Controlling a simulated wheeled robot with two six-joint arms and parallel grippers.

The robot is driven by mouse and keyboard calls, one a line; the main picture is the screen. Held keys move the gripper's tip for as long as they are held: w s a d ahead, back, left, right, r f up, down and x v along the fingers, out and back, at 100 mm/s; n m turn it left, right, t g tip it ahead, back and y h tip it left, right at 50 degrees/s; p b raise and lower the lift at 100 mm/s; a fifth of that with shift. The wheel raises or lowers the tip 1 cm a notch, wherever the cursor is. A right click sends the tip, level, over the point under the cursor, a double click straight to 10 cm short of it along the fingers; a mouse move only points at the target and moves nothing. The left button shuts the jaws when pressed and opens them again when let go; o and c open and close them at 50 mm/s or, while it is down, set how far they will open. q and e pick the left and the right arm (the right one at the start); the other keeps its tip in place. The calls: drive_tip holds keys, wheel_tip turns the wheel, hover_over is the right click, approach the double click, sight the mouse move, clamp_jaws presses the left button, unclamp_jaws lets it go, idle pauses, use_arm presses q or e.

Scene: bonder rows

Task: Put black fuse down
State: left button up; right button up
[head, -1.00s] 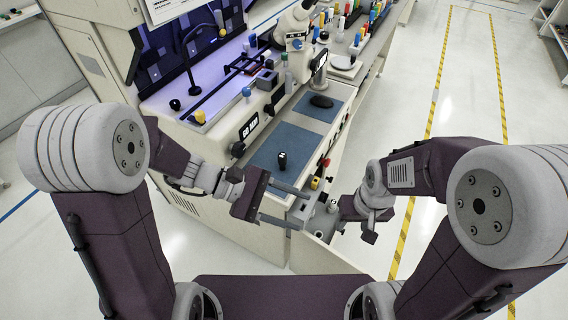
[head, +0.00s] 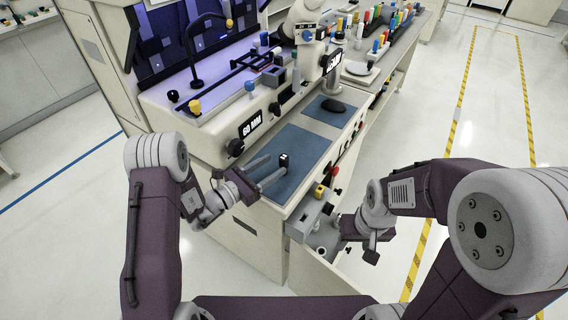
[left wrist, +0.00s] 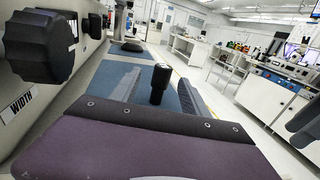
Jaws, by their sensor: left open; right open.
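The black fuse (head: 284,161) stands upright on the near blue mat (head: 300,147) of the bench machine's shelf. My left gripper (head: 276,164) is open, with its two fingers pointing at the fuse. In the left wrist view the fuse (left wrist: 160,84) shows between the two spread fingers, with a gap on each side; its foot is partly hidden by my gripper's body. My right gripper (head: 372,248) is open and empty, low beside the machine's front right corner and away from the fuse.
A black mouse-like object (head: 333,105) lies on the far mat. Black knobs (head: 236,147) stick out of the machine's face left of the mat. A yellow block (head: 320,191) and a red knob (head: 334,171) sit at the right edge. Floor to the right is clear.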

sight(280, 162)
use_arm(q)
drive_tip(key=x, duration=0.4)
drive_tip(key=shift+d+r+p, duration=0.1)
drive_tip(key=shift+d+p, duration=0.15)
drive_tip(key=shift+p, duration=0.05)
drive_tip(key=shift+w+d, duration=0.25)
drive_tip(key=shift+d, duration=0.05)
drive_tip(key=shift+a, duration=0.1)
drive_tip(key=shift+c, duration=1.2)
clamp_jaws()
drive_tip(key=shift+r, duration=0.55)
wheel_tip(280, 162, up, 3)
drive_tip(key=shift+r, duration=0.2)
drive_tip(key=s+d+r, duration=0.6)
drive_tip(key=s+d, duration=0.1)
drive_tip(key=d, duration=0.2)
drive_tip(key=shift+s+r, duration=0.25)
drive_tip(key=shift+s, duration=0.05)
